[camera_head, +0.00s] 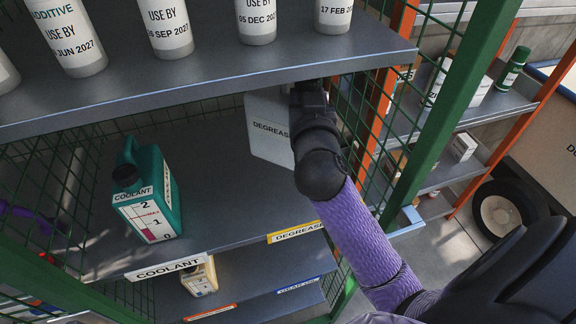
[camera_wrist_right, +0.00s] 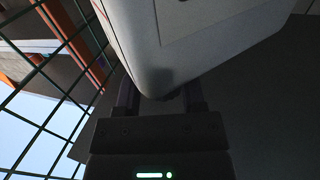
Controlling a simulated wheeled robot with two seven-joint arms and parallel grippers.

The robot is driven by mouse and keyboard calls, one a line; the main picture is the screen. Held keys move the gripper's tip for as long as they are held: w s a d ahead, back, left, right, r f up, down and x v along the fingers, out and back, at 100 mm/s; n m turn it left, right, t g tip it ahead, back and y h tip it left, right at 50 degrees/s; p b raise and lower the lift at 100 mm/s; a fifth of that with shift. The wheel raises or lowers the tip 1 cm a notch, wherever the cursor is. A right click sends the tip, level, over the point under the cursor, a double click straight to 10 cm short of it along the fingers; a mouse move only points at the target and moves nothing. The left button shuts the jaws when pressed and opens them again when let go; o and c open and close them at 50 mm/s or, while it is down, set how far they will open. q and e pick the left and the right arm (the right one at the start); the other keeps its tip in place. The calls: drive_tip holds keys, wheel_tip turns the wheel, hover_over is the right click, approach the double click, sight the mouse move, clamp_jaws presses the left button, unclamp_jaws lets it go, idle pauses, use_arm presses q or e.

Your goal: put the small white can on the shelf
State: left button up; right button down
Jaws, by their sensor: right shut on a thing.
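The small white can (camera_head: 266,128), labelled DEGREASE as far as the label shows, is upright or nearly so at the back right of the middle shelf (camera_head: 225,215), under the upper board. My right gripper (camera_wrist_right: 160,97) is shut on the can, which fills the top of the right wrist view (camera_wrist_right: 205,45) between the two fingers. In the head view my right arm reaches in from the lower right; its fingertips are hidden by the upper board and wrist. I cannot tell whether the can touches the shelf. My left gripper does not show.
A green coolant jug (camera_head: 150,190) stands left on the same shelf, with bare board between it and the can. The upper board (camera_head: 210,85) carries several white bottles. Green mesh (camera_head: 350,110) and a green post (camera_head: 455,100) close the right side. A DEGREASER label (camera_head: 297,232) marks the front edge.

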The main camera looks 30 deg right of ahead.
wheel_tip(320, 180, down, 10)
drive_tip(key=b, duration=0.3)
drive_tip(key=shift+s+a+r, duration=0.1)
drive_tip(key=shift+s+r, duration=0.05)
drive_tip(key=shift+b, duration=0.35)
drive_tip(key=shift+c, duration=1)
unclamp_jaws()
